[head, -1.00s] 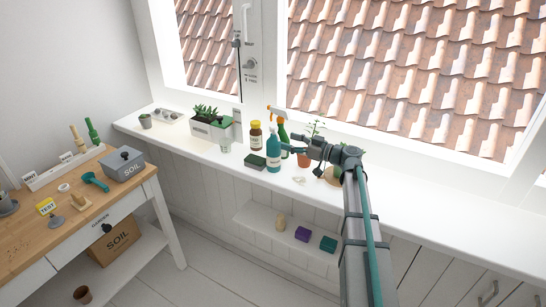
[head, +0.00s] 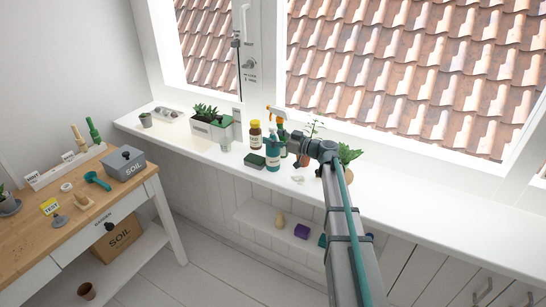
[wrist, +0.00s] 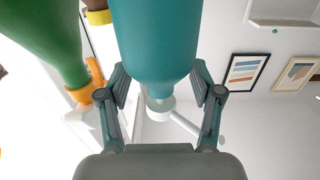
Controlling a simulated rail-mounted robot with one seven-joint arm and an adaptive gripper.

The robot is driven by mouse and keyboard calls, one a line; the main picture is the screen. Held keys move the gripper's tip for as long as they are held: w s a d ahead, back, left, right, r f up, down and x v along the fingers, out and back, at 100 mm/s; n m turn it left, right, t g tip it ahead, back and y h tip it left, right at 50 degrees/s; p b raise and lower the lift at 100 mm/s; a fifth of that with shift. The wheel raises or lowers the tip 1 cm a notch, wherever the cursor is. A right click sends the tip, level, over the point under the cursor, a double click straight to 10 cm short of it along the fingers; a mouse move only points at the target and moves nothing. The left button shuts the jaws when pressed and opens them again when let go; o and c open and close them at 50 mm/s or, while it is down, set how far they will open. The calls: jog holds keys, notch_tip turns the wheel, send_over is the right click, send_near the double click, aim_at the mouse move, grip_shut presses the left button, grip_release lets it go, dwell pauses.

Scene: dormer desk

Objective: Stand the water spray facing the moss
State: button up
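The teal spray bottle (head: 272,155), with a pale label, stands upright on the white windowsill; I take it as the water spray. My gripper (head: 288,139) is at its right side, near its upper part. In the wrist view the teal bottle (wrist: 156,40) lies between the spread fingers of my gripper (wrist: 161,75). The fingers look apart; whether they touch the bottle is unclear. A dark green block (head: 254,160) lies left of the bottle. I cannot tell for sure which thing is the moss. The way the nozzle faces is hard to make out.
A green bottle with an orange spray head (head: 276,114) stands close behind; its green body (wrist: 45,40) is beside the left finger. An amber bottle (head: 255,135), a planter (head: 208,131) and a leafy plant (head: 349,154) share the sill. The right sill is clear.

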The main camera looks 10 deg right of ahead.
grip_shut()
dwell(0.5)
